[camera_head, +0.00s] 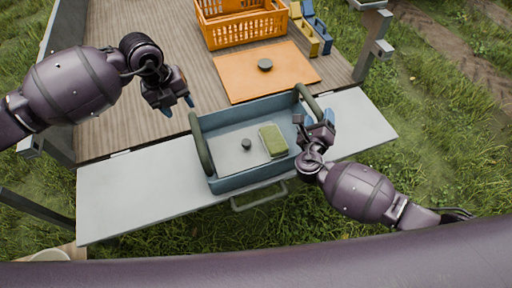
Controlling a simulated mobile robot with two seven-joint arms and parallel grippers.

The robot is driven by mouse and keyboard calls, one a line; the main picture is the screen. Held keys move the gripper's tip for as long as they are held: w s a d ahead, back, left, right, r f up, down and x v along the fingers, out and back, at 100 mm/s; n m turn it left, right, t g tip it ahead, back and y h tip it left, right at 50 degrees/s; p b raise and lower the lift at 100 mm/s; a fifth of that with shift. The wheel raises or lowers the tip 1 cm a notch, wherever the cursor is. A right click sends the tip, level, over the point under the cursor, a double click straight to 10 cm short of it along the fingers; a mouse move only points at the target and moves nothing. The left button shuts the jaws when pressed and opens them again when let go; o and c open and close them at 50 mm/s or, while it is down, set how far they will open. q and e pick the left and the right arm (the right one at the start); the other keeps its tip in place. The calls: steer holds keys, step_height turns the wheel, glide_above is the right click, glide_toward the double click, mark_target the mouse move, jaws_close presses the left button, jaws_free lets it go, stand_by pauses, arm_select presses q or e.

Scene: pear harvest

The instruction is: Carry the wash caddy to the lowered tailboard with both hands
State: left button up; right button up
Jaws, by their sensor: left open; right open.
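The wash caddy (235,182) is a blue tray with a dark green handle bar at its left end and another at its right. It sits on the grey lowered tailboard (130,195). Inside it are a green sponge (272,140) and a grey panel with a dark knob (246,144). My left gripper (178,104) is open and empty, above the wooden bed, up and left of the caddy and apart from it. My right gripper (316,124) is open at the caddy's right end, close to the right handle; whether it touches is unclear.
Behind the caddy, an orange board (240,88) with a dark knob lies on the wooden bed (120,50). An orange crate (245,30) and yellow and blue holders (308,38) stand further back. Posts flank the bed. Tailboard space is free left and right of the caddy.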

steer(key=v, duration=1.1)
steer(key=shift+s, duration=0.3)
steer(key=shift+a, duration=0.15)
arm_select(q)
steer(key=a+r+p, duration=0.4)
steer(key=r, duration=0.1)
steer(key=shift+s, duration=0.35)
arm_select(e)
step_height(320, 180, up, 7)
steer(key=w, duration=0.1)
steer(key=shift+f+t, duration=0.2)
steer(key=shift+t, duration=0.2)
arm_select(q)
steer(key=shift+w+r+p, duration=0.1)
steer(key=shift+r+p, duration=1.65)
steer(key=shift+r, duration=0.85)
arm_select(e)
steer(key=s, duration=0.6)
steer(key=shift+s+d+f, duration=0.15)
steer(key=shift+s+d, duration=0.05)
steer(key=shift+s, duration=0.1)
